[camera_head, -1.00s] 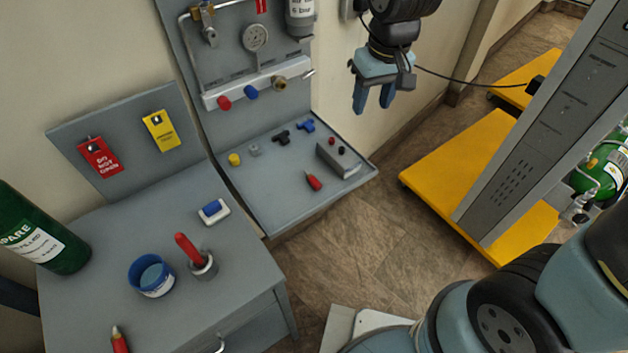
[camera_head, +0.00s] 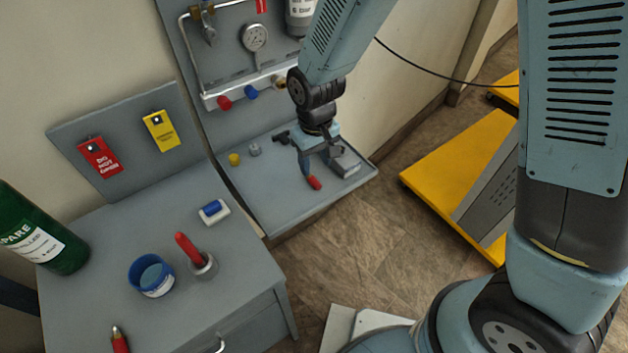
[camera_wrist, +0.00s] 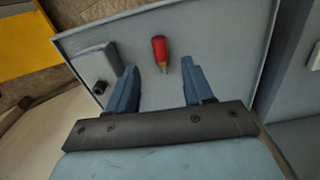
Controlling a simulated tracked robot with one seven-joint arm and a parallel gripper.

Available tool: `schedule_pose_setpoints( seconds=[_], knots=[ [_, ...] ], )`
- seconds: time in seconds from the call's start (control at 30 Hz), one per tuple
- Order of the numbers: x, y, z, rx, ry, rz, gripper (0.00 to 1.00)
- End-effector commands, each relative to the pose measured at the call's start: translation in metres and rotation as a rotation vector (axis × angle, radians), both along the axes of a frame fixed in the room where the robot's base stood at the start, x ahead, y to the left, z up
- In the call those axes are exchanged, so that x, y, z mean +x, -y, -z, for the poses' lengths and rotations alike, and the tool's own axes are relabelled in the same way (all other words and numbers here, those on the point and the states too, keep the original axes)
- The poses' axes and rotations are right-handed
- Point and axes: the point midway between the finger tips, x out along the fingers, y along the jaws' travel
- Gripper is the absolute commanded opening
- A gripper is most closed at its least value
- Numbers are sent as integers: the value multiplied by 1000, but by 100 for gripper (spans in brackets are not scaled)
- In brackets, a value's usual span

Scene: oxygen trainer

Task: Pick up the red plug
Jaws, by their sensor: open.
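The red plug (camera_head: 314,183), a red cylinder with a brass-coloured tip, lies on the grey shelf (camera_head: 268,215) below the wall panel. In the wrist view, the red plug (camera_wrist: 159,46) shows between and just beyond the fingertips, its brass end towards my gripper. My gripper (camera_head: 318,166) is open above the shelf, pointing down at the plug. In the wrist view, my gripper (camera_wrist: 161,80) has nothing between its fingers, and the plug's sides look clear of both. In the head view, a finger hides part of the plug. I cannot tell the height gap exactly.
A grey block (camera_head: 345,162) stands close by on the shelf; it is left of the plug in the wrist view (camera_wrist: 95,62). A yellow cap (camera_head: 234,159) and a small grey piece (camera_head: 255,149) sit further left. The manifold (camera_head: 240,88) is behind.

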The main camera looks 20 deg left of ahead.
Motion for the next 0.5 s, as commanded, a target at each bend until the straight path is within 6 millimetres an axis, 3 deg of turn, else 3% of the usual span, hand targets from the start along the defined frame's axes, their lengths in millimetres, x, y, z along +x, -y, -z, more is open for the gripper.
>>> schedule_pose_setpoints(
  seconds=[0.5],
  knots=[
    [0, 1, 42, -3, -1, 2, 51]
  ],
)
